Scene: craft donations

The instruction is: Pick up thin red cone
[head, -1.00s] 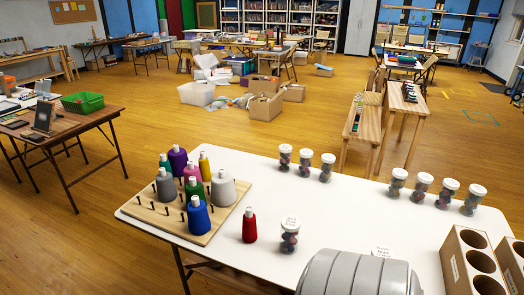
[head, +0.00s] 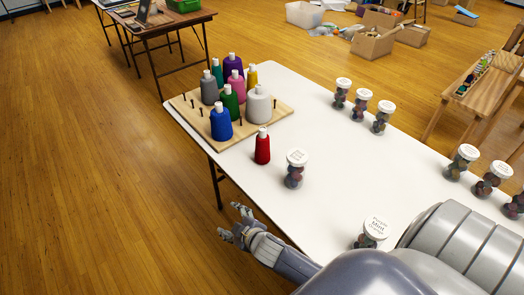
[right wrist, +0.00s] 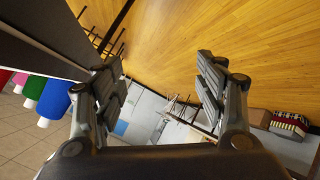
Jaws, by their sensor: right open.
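The thin red cone (head: 262,148) stands upright on the white table (head: 300,121), just in front of the pegboard's near right corner. It has a white tip and stands clear of the jar to its right. My right gripper (head: 233,222) is open and empty, off the table's near edge and below the cone in the head view. The right wrist view shows its two fingers (right wrist: 160,92) spread apart with nothing between them. In that view cones hang inverted at the left, among them a blue one (right wrist: 54,100). My left gripper is not in view.
A lidded jar (head: 295,168) stands close to the red cone's right. More jars line the table's far side. Floor is open at left.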

